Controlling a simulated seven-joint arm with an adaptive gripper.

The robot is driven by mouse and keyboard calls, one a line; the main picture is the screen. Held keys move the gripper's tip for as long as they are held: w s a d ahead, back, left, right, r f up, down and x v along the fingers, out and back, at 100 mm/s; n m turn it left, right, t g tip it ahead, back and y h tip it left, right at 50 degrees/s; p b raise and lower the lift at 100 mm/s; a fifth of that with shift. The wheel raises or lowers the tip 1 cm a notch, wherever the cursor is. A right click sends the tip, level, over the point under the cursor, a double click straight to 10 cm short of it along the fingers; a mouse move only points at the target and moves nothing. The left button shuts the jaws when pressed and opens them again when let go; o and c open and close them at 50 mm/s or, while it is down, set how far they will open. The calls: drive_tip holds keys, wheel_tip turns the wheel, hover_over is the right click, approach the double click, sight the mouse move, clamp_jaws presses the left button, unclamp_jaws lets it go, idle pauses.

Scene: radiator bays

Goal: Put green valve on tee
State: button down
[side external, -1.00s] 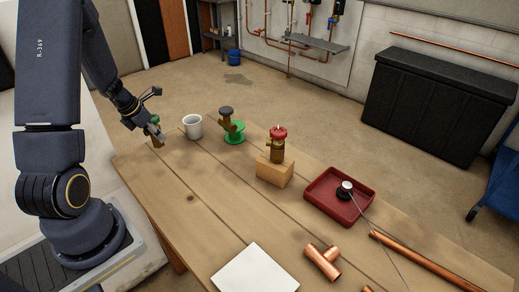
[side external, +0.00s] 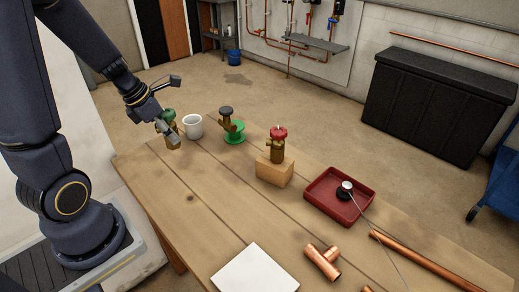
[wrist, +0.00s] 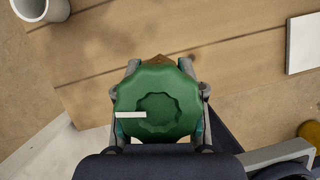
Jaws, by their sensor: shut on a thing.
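My gripper (side external: 166,128) is shut on the green valve (side external: 173,141), which has a green knob and a brass body. In the wrist view the round green knob (wrist: 160,102) sits between the fingers, with a white mark on its left side; its body is mostly hidden below. The valve is at the far left end of the table, left of the white mug; I cannot tell whether it clears the wood. The copper tee (side external: 322,262) lies on the table at the front, far from my gripper.
A white mug (side external: 192,127), a dark-knobbed valve on a green base (side external: 234,137), and a red-knobbed valve (side external: 278,146) on a wooden block (side external: 274,173) stand along the back. A red tray (side external: 322,202) holds a gauge. A white plate (side external: 255,270) and copper pipe (side external: 427,262) lie nearer. The middle planks are clear.

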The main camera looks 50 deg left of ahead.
drive_tip(key=w+d+r+m+g+h, duration=0.1)
drive_tip(key=w+d+m, duration=0.25)
drive_tip(key=d, duration=0.65)
drive_tip(key=w+d+m+g+h, duration=0.1)
drive_tip(key=w+d+m, duration=0.25)
drive_tip(key=d, duration=0.55)
drive_tip(key=s+d+r+m+g+h, duration=0.1)
drive_tip(key=s+d+m, duration=0.3)
drive_tip(key=d, duration=0.6)
drive_tip(key=s+d+m+g, duration=0.1)
drive_tip(key=s+d+m, duration=0.3)
drive_tip(key=d, duration=0.6)
hover_over(328, 256)
drive_tip(key=f, duration=0.9)
drive_tip(key=shift+s+a, duration=0.2)
drive_tip(key=shift+s, duration=0.05)
drive_tip(key=shift+w+d+f, duration=0.2)
drive_tip(key=shift+w+f, duration=0.1)
drive_tip(key=shift+f, duration=1.6)
drive_tip(key=shift+f, duration=0.15)
